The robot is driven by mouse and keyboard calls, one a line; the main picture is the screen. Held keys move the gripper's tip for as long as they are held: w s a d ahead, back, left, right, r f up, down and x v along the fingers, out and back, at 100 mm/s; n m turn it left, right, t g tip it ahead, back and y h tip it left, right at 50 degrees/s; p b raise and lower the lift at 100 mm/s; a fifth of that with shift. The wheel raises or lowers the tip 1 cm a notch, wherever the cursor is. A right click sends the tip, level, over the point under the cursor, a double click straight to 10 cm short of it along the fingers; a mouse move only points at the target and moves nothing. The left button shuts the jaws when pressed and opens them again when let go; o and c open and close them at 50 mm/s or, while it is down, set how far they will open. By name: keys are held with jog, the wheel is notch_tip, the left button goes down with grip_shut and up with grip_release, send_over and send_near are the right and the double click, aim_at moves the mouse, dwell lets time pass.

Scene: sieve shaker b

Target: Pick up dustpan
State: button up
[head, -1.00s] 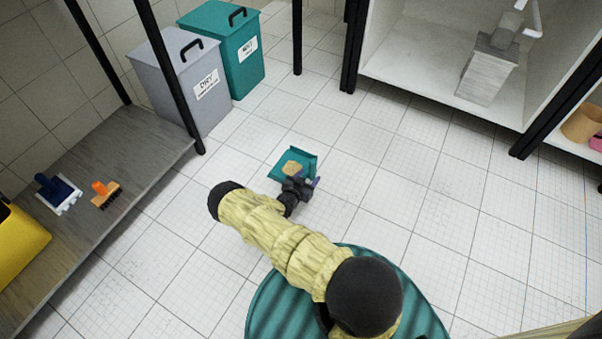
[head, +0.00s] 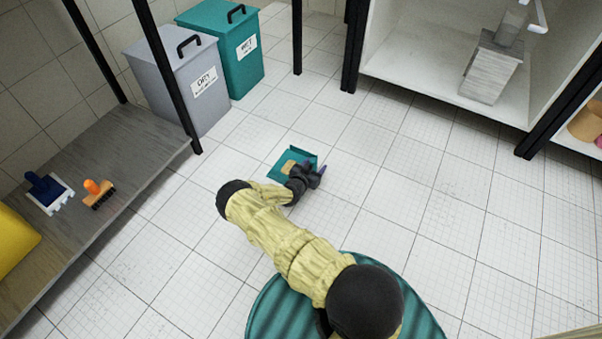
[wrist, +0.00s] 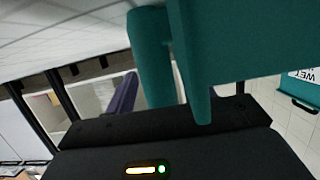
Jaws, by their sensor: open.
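The teal dustpan (head: 298,154) is on the tiled floor in the head view, with a tan patch or piece (head: 288,167) showing in it. My gripper (head: 315,170) is open at the dustpan's right front side and hides part of it. In the wrist view the dustpan's teal panel (wrist: 240,40) fills the upper right, very close to my gripper. A rounded teal part (wrist: 152,60), likely its handle, is beside one purple finger (wrist: 124,95).
A grey DRY bin (head: 180,85) and a teal WET bin (head: 222,55) stand at the back left. White shelving (head: 420,75) stands at right. The floor right of the dustpan is clear.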

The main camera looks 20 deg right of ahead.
jog(key=shift+w+d, duration=0.2)
dwell(0.4)
jog(key=c, duration=1.1)
